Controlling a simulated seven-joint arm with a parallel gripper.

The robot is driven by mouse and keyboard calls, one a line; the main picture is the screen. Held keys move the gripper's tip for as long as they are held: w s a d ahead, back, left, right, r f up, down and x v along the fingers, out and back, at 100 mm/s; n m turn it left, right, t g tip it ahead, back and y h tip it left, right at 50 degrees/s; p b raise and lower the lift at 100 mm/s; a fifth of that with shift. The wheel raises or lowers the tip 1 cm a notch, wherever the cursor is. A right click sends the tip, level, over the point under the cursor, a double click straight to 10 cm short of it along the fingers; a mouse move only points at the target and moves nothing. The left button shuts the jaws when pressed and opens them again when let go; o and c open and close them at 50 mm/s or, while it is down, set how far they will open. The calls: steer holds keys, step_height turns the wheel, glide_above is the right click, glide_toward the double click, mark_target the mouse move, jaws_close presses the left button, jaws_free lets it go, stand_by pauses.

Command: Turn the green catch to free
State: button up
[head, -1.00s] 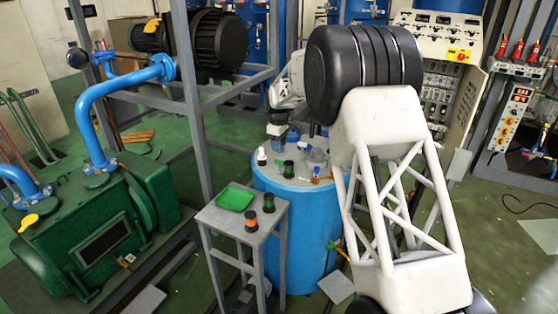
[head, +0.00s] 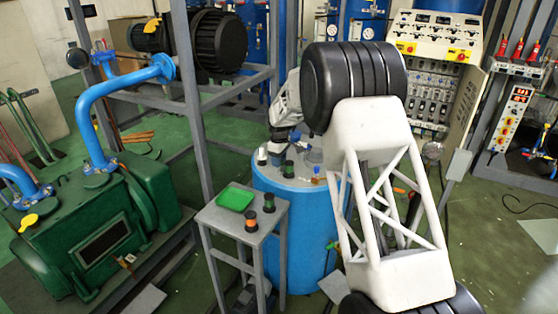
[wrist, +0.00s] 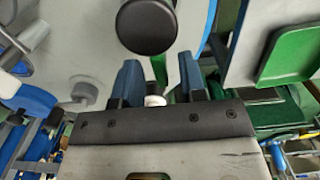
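My gripper (wrist: 158,85) shows in the wrist view with two blue fingers standing apart. A white round piece shows between the finger bases, and a narrow green strip (wrist: 159,68) shows between the fingers. I cannot tell whether this strip is the green catch or something behind. A black round cap (wrist: 147,26) lies just beyond the fingertips. In the head view my gripper (head: 282,136) is small and partly hidden by my arm, low over the top of the blue drum (head: 285,235). A dark bottle with green (head: 288,169) stands on the drum near it.
A grey frame post and a green pump (head: 95,235) stand further left.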

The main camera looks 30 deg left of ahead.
jaws_close()
steer(key=shift+m, duration=2.3)
jaws_free()
